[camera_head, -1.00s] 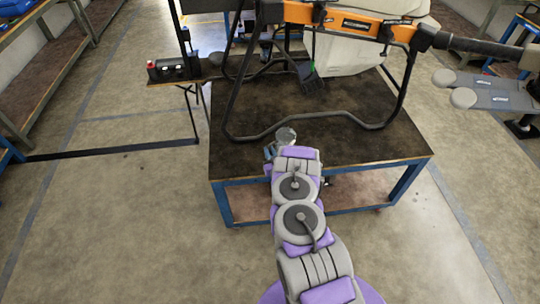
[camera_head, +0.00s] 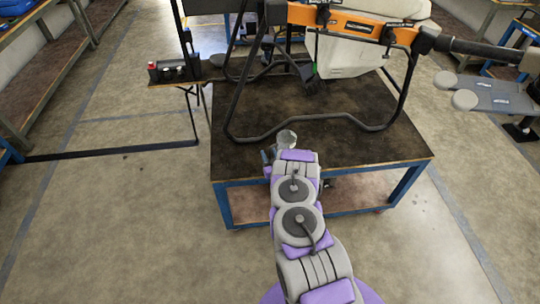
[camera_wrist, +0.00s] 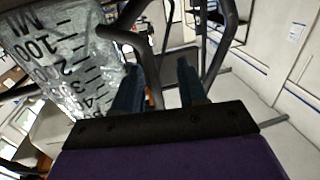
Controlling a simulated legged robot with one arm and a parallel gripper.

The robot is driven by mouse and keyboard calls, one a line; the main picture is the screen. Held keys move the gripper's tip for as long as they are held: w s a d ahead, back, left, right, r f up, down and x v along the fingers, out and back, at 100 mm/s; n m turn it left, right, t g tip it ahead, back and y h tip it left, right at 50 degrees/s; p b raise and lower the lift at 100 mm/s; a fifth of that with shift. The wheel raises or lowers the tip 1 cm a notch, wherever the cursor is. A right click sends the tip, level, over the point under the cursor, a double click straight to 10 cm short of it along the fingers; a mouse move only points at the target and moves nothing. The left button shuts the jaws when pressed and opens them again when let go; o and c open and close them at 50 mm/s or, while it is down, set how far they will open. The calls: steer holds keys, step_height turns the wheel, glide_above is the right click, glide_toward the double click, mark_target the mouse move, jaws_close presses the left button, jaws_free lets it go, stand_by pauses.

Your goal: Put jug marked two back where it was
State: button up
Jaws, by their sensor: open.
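A clear measuring jug (camera_head: 286,138) with black millilitre marks is at the front edge of the dark table, just beyond the end of my arm. In the wrist view its graduated wall (camera_wrist: 65,55) fills the upper left, tilted in the picture. No number two mark is visible on it. My gripper (camera_wrist: 158,75) is open beside the jug. In the head view the fingers are mostly hidden by my wrist. The jug's base is hidden too.
The table (camera_head: 320,150) carries a large drone with black tube legs (camera_head: 262,137), an orange frame (camera_head: 350,24) and a white tank (camera_head: 352,55). A box with a red button (camera_head: 172,70) stands left. The table's front right is clear.

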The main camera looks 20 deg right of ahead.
steer(key=s+p, duration=0.4)
steer(key=s, duration=0.8)
steer(key=w+a+r+n+g+y, duration=0.25)
steer(key=w+a+r+g, duration=0.25)
steer(key=w+a+r, duration=0.4)
steer(key=s+a+r+g, duration=0.2)
steer(key=r, duration=0.5)
steer(key=s+a+r+g, duration=0.2)
steer(key=s+r+g, duration=0.1)
steer(key=r, duration=0.3)
steer(key=s+a+r+g, duration=0.1)
steer(key=s+r+g, duration=0.2)
steer(key=s, duration=1.1)
steer(key=s+a+r+m+g, duration=0.1)
steer(key=s+r+g, duration=0.2)
steer(key=s+r, duration=0.7)
steer(key=s+a+r+g, duration=0.1)
steer(key=s+r+g, duration=0.2)
steer(key=s, duration=1.7)
step_height(320, 180, up, 4)
steer(key=shift+s+a+r+g+h, duration=0.15)
steer(key=shift+s+a+g+h, duration=0.05)
steer(key=shift+a+g+h, duration=0.2)
steer(key=shift+c, duration=0.2)
steer(key=shift+c, duration=0.2)
